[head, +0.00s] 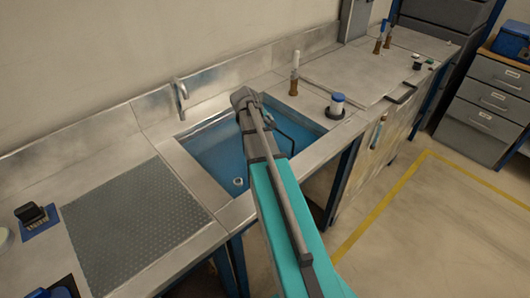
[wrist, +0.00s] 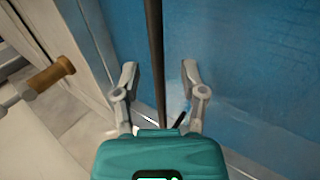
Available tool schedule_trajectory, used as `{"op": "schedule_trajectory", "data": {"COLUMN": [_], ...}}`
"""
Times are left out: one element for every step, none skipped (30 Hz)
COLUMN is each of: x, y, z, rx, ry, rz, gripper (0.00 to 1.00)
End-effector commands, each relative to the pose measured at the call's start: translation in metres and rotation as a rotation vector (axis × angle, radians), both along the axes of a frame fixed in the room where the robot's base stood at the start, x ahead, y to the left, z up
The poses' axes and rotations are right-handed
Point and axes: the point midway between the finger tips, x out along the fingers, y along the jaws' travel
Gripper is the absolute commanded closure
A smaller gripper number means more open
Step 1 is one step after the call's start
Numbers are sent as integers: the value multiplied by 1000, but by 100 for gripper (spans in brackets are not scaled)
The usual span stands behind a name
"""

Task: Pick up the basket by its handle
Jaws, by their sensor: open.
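In the wrist view, a thin dark bar (wrist: 155,50) runs between the two grey fingers of my gripper (wrist: 160,78). It looks like the basket's handle. The fingers are open, one on each side of the bar, with gaps to it. In the head view, a thin dark loop (head: 292,136) shows above the blue sink, just right of my arm, and looks like part of the same handle. I cannot make out the basket's body; my arm covers part of the sink.
The blue-lined sink (head: 213,150) sits in a metal counter, with a tap (head: 181,92) behind it. A brown-based bottle (head: 294,82) and a blue-capped jar (head: 336,105) stand to its right. A grey textured mat (head: 135,225) lies to its left.

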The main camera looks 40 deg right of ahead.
Motion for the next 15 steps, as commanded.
{"op": "schedule_trajectory", "data": {"x": [0, 0, 0, 0, 0, 0, 0, 0, 0, 0, 0, 0, 0, 0, 0], "y": [0, 0, 0, 0, 0, 0, 0, 0, 0, 0, 0, 0, 0, 0, 0], "z": [0, 0, 0, 0, 0, 0, 0, 0, 0, 0, 0, 0, 0, 0, 0], "rx": [0, 0, 0, 0, 0, 0, 0, 0, 0, 0, 0, 0, 0, 0, 0], "ry": [0, 0, 0, 0, 0, 0, 0, 0, 0, 0, 0, 0, 0, 0, 0], "rz": [0, 0, 0, 0, 0, 0, 0, 0, 0, 0, 0, 0, 0, 0, 0], "gripper": [46, 46, 46, 46, 46, 46, 46, 46, 46, 46, 50, 57, 63, 68, 76]}}
